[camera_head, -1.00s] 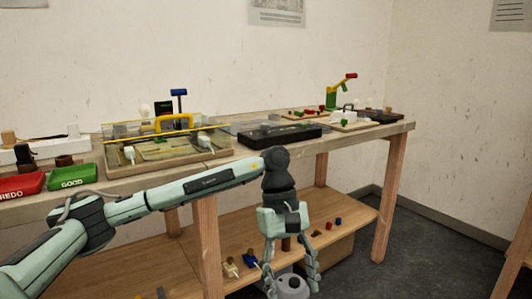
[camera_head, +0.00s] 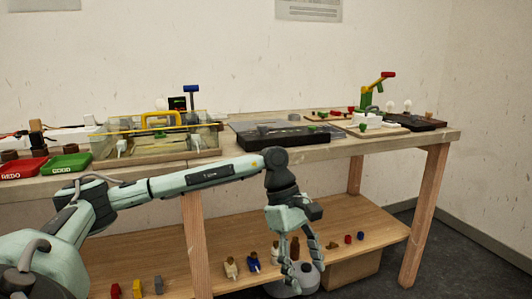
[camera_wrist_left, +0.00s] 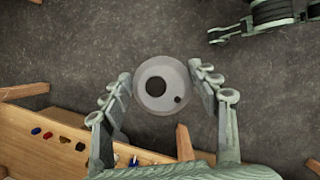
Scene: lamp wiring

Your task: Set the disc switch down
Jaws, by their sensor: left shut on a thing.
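The disc switch is a round grey disc (camera_head: 290,288) with a dark central hole, low in the head view. My left gripper (camera_head: 298,270) points down and is shut on it. In the left wrist view, the disc (camera_wrist_left: 148,101) sits between the two fingers of my left gripper (camera_wrist_left: 161,80), one on each side, with dark floor behind it. In the head view the disc appears in front of the lower shelf's front edge, and I see no surface touching it.
The bench top (camera_head: 345,145) carries a clear box with a yellow handle (camera_head: 160,119), a black tray (camera_head: 283,137), a green bin (camera_head: 66,163) and a red bin (camera_head: 24,168). The lower shelf (camera_head: 210,262) holds several small coloured pieces. A bench leg (camera_head: 424,215) stands at right.

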